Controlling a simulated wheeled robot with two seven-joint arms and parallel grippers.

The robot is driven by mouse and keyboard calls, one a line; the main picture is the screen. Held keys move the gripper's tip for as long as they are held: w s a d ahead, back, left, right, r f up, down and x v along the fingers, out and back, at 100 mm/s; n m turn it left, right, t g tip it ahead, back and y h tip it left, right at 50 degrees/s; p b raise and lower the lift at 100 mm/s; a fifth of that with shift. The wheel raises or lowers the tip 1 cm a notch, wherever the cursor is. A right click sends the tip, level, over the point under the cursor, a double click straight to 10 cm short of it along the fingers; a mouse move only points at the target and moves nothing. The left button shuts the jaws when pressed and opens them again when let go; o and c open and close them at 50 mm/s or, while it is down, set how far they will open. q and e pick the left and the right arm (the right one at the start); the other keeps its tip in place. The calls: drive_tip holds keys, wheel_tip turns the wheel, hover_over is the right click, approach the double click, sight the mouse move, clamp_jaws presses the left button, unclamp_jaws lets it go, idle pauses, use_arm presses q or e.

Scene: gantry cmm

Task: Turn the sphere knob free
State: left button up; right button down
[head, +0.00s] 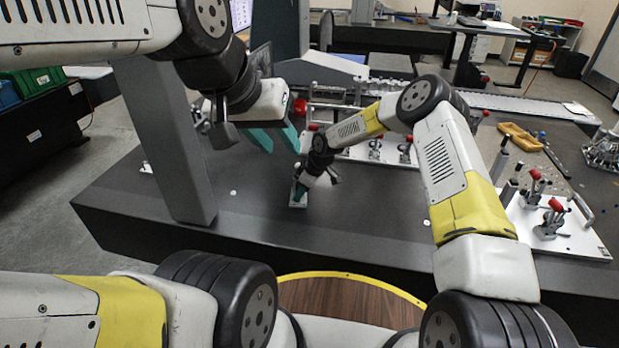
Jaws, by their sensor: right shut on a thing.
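My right gripper (299,190) points down at a small pale base plate (297,202) on the dark granite table. It is shut at the plate, on what appears to be the sphere knob. The knob itself is hidden by the fingers and wrist, so its seating cannot be seen. My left gripper (273,139), with teal fingers, hangs higher and to the left, above the table. Its fingers are apart and I see nothing between them.
A grey column (168,140) stands on the table at left. White fixture plates with red-tipped clamps stand behind and at right, one being the right plate (565,238). A yellow tray (520,137) lies at the back right. The table's front middle is clear.

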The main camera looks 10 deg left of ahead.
drive_tip(key=shift+n, duration=0.3)
drive_tip(key=c, duration=1.2)
unclamp_jaws()
